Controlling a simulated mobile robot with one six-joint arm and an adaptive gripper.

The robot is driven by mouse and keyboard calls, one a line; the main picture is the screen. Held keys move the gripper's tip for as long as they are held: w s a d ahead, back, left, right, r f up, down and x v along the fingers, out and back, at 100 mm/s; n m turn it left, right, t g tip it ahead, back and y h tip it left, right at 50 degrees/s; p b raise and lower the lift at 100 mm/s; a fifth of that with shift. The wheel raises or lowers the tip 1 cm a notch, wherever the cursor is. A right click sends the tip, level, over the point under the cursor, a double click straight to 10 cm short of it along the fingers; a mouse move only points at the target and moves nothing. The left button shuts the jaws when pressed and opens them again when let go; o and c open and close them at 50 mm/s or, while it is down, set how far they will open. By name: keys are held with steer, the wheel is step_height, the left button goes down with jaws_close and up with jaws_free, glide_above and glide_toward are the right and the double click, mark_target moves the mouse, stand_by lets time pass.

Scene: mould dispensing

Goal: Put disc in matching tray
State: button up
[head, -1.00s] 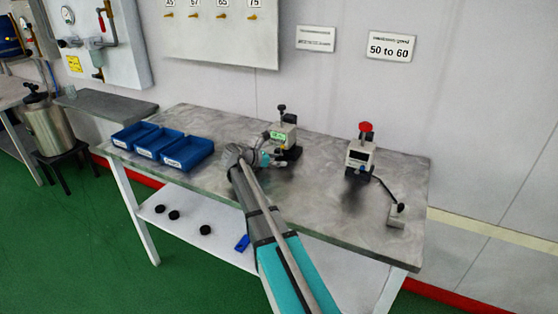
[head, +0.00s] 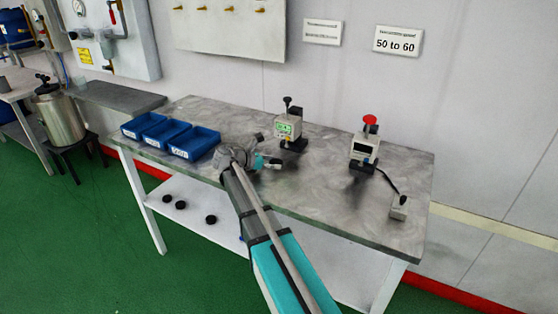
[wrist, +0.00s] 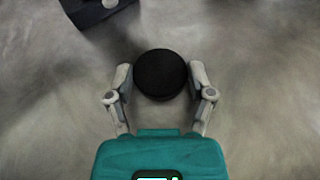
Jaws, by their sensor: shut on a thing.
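A black disc (wrist: 160,75) sits between the two fingers of my gripper (wrist: 161,80) in the wrist view, with the fingers shut on its sides. In the head view my gripper (head: 266,162) is low over the table, just right of the trays, and the disc is too small to make out there. Three blue trays stand in a row at the table's left: the left tray (head: 128,132), the middle tray (head: 152,140) and the right tray (head: 180,152). Each has a white label on its front, too small to read.
A tester with a green display (head: 287,127) stands behind my gripper. A second device with a red knob (head: 364,150) stands at the right, cabled to a small block (head: 398,208). Several black discs (head: 180,205) lie on the lower shelf (head: 200,222). A sign (head: 397,41) reads 50 to 60.

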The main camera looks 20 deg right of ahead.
steer(key=shift+s+a, duration=0.5)
steer(key=shift+a, duration=0.25)
steer(key=o, duration=1.1)
steer(key=shift+c, duration=0.2)
steer(key=shift+r, duration=0.1)
